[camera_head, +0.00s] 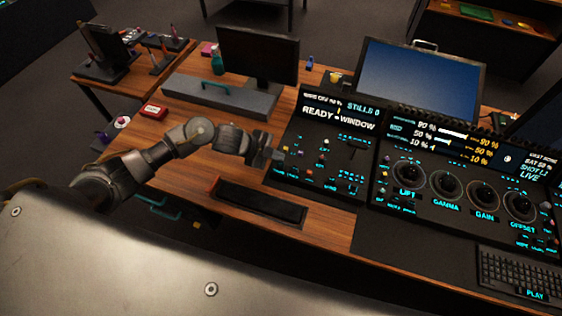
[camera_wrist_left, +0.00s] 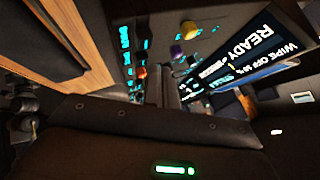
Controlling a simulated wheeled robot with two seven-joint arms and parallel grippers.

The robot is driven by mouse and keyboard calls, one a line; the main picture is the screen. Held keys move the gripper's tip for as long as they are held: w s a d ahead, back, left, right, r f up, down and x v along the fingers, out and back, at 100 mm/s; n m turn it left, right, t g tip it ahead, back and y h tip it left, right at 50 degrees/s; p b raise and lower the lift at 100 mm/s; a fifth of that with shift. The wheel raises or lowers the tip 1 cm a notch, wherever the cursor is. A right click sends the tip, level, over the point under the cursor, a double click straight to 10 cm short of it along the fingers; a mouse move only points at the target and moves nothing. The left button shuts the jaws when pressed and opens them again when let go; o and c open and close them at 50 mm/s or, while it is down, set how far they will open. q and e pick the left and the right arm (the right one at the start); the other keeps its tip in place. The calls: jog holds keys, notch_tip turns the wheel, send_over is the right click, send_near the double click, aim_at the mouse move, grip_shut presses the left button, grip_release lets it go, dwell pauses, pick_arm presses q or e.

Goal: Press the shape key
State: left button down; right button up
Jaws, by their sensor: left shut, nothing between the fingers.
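The left control panel (camera_head: 322,150) is black, with cyan-lit key labels, small coloured knobs and a screen (camera_head: 339,112) reading READY and WINDOW. I cannot read which key is the shape key at this size. My left gripper (camera_head: 275,158) is shut and empty at the panel's left edge; in the head view I cannot tell whether it touches. In the left wrist view its fingers (camera_wrist_left: 162,88) point at the panel, close to a red knob (camera_wrist_left: 141,72), with a yellow knob (camera_wrist_left: 189,29) farther off. The fingers hide part of the keys. My right gripper is not in view.
The panel with four large trackballs (camera_head: 445,186) stands to the right, with a keyboard (camera_head: 520,272) in front. A black tray (camera_head: 262,203) lies in the desk before the gripper. A monitor (camera_head: 258,55) stands behind. Bare wood (camera_head: 330,226) lies left of the keyboard.

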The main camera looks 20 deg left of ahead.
aim_at(277, 165)
pick_arm(q)
jog(key=shift+r+p, duration=1.35)
jog(key=shift+r, duration=0.5)
jog(key=shift+f, duration=0.1)
